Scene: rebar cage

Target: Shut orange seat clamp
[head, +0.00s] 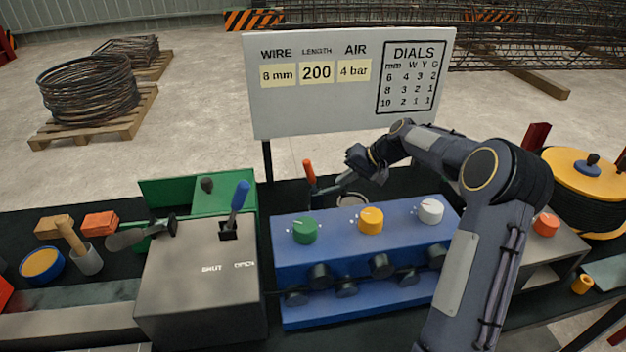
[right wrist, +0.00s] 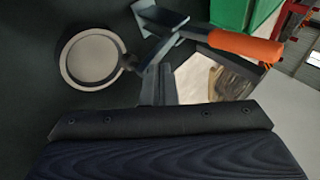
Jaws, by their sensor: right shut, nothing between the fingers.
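The orange seat clamp has an orange handle (head: 309,172) that stands nearly upright behind the blue box in the head view. In the right wrist view its orange handle (right wrist: 245,46) points right from grey metal links (right wrist: 165,18). A pale round ring seat (right wrist: 92,58) lies left of the links; its rim (head: 352,200) shows partly behind the blue box. My right gripper (head: 350,175) is shut and empty, just right of the handle in the head view. In the right wrist view its fingers (right wrist: 158,85) are close to the links; contact cannot be told. My left gripper is not in view.
The blue box (head: 335,240) with green, yellow and white knobs stands in front of the clamp. A sign board (head: 290,110) rises behind.

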